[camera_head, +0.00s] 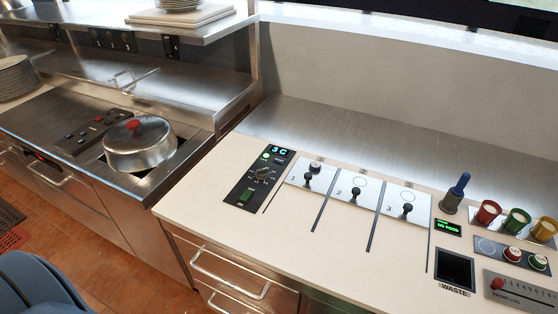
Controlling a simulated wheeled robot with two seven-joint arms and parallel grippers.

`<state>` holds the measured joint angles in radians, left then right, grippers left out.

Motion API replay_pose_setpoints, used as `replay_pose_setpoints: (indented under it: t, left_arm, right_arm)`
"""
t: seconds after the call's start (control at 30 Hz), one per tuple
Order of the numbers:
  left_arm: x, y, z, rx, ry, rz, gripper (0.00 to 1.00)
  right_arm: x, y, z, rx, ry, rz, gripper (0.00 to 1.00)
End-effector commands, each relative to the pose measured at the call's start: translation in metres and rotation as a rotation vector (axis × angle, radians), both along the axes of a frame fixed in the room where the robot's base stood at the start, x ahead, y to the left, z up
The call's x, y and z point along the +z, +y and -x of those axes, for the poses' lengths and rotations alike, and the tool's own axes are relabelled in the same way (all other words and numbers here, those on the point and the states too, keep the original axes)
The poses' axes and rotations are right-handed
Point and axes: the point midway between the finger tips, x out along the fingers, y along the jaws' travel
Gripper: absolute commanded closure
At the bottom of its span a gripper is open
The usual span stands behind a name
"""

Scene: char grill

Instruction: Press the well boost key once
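A metal well with a domed lid and red knob (140,145) is set into the steel counter at the left. Beside it is a dark control panel (78,143) with several small keys, some reddish and some dark. Their labels are too small to read, so I cannot tell which is the boost key. Neither of my grippers is in view.
Three numbered plates with black levers (356,194) are mid-counter. At right are a blue-handled tool (459,187), red, green and yellow cups (516,221), a waste opening (455,268) and a red-knobbed slider (497,283). A steel shelf (170,80) overhangs behind the lidded well.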

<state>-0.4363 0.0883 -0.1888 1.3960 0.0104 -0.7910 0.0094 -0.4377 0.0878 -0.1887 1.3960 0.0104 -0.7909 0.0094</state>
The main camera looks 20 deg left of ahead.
Motion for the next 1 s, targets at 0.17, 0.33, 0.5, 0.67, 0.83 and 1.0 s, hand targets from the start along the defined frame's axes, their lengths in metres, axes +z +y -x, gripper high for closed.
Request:
replay_pose_setpoints:
  t: [0.17, 0.33, 0.5, 0.67, 0.83, 1.0]
  left_arm:
    - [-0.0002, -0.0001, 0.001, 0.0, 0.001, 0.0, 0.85]
    - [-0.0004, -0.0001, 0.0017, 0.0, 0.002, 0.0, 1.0]
    - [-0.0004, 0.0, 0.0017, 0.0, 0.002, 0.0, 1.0]
    - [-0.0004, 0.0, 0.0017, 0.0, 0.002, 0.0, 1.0]
    - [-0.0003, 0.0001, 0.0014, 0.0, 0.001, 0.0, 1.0]
    - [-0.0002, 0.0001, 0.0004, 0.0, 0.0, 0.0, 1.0]
  right_arm:
    - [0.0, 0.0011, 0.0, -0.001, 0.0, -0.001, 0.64]
    - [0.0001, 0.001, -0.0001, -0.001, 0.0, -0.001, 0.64]
    - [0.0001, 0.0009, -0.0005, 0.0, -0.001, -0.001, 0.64]
    - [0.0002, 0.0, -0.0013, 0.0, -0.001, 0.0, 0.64]
    - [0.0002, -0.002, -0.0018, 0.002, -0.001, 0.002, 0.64]
    - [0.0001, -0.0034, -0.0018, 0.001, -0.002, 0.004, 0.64]
